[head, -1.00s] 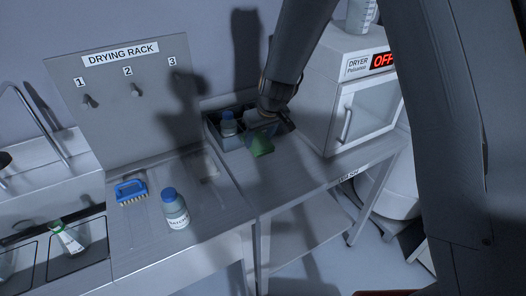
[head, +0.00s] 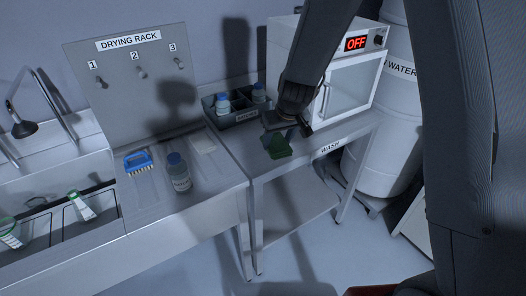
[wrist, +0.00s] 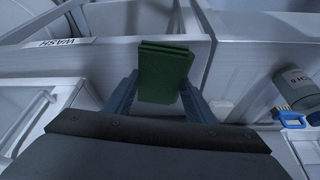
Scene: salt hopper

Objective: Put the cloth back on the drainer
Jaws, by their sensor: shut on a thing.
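The green folded cloth (head: 279,147) is in my gripper (head: 287,122), over the table marked WASH. In the wrist view the cloth (wrist: 163,73) sits between the two fingers of my gripper (wrist: 158,92), which is shut on it. Its lower end hangs near the tabletop; I cannot tell if it touches. The drainer (head: 148,205) is the ribbed metal top to the left, below the drying rack board.
A dark crate (head: 236,117) with blue-capped bottles stands behind, left of my gripper. The dryer (head: 345,85), reading OFF, is close on the right. The drainer's middle is mostly clear.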

